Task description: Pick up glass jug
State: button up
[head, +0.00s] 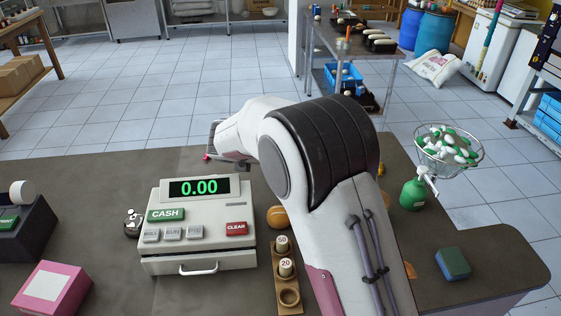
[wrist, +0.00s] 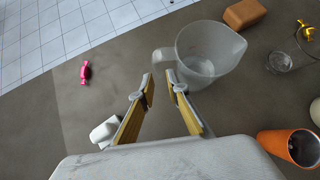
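The clear glass jug (wrist: 212,52) stands on the dark counter in the wrist view, ahead and slightly right of my gripper (wrist: 160,84). Its spout points right and its handle (wrist: 160,54) is on the left. The two fingers are apart with nothing clearly gripped between them. The handle lies just beyond the fingertips; I cannot tell whether the right fingertip touches the jug. In the head view my arm hides the jug and most of the gripper.
In the wrist view, a brown block (wrist: 247,14) is behind the jug, a small glass (wrist: 278,62) right of it, an orange cup (wrist: 292,147) lower right and a pink candy (wrist: 85,72) left. A cash register (head: 198,225) stands left of my arm in the head view.

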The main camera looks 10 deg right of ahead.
dwell(0.3)
jog(key=shift+x, duration=2.6)
jog(key=shift+w+r, duration=0.15)
jog(key=shift+a, duration=0.1)
grip_shut()
